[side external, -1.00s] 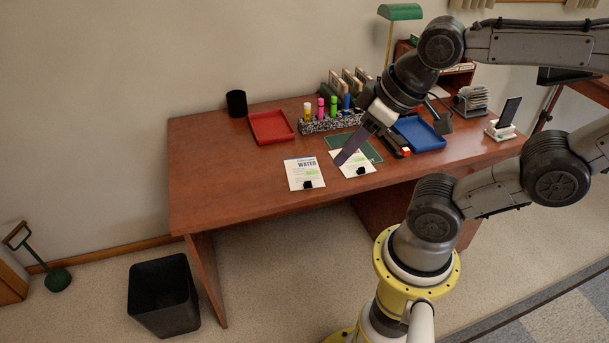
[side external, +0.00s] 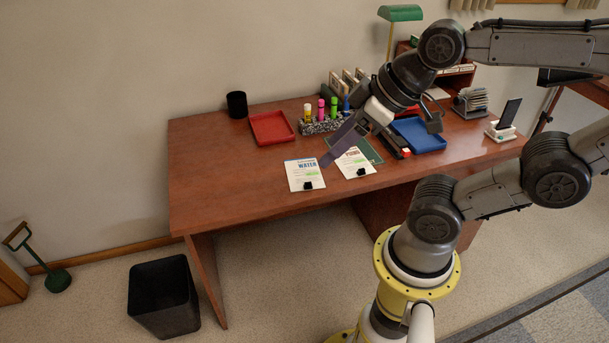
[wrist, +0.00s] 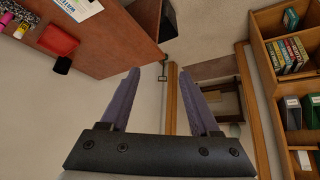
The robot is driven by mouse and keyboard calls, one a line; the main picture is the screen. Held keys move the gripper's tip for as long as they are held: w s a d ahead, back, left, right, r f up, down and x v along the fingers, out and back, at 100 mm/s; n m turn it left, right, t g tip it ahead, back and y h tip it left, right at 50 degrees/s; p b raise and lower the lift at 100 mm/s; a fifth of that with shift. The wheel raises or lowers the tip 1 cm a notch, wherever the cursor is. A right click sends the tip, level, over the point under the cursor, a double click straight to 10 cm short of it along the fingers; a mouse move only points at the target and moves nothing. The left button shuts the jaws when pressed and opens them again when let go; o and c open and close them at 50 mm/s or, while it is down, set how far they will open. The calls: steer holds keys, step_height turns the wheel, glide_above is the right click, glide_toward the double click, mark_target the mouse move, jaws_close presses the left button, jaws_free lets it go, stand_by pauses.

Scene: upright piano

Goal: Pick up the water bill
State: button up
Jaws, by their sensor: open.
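The water bill (side external: 302,172) is a white sheet headed "WATER" in blue, with a black clip (side external: 307,185) at its lower edge, lying on the desk. A second paper (side external: 357,166) with a similar black clip lies just to its right. My gripper (side external: 325,162) is open and empty, its fingers close to the right side of the water bill in the side view; I cannot tell its height. In the wrist view my two fingers (wrist: 160,95) are spread with nothing between them. A white and blue paper (wrist: 80,8) shows there at the top left.
A red tray (side external: 271,127), a black cup (side external: 236,104), a marker holder (side external: 322,125) and a blue tray (side external: 418,135) stand toward the back of the desk (side external: 220,190). The desk left of the bills is clear. A black bin (side external: 163,296) stands on the floor.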

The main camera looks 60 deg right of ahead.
steer(key=w+a+r+t+y, duration=0.1)
steer(key=w+r+t, duration=0.1)
steer(key=w, duration=0.3)
steer(key=w+a+r+t+y, duration=0.1)
steer(key=w+a+r+t, duration=0.1)
steer(key=w, duration=0.4)
steer(key=m+g+h, duration=0.6)
steer(key=m+g, duration=0.2)
steer(key=m, duration=0.4)
glide_above(308, 182)
steer(key=s+a, duration=0.4)
step_height(308, 182, down, 24)
steer(key=r, duration=0.1)
steer(key=shift+x, duration=6.9)
steer(key=shift+w+a, duration=0.15)
jaws_close()
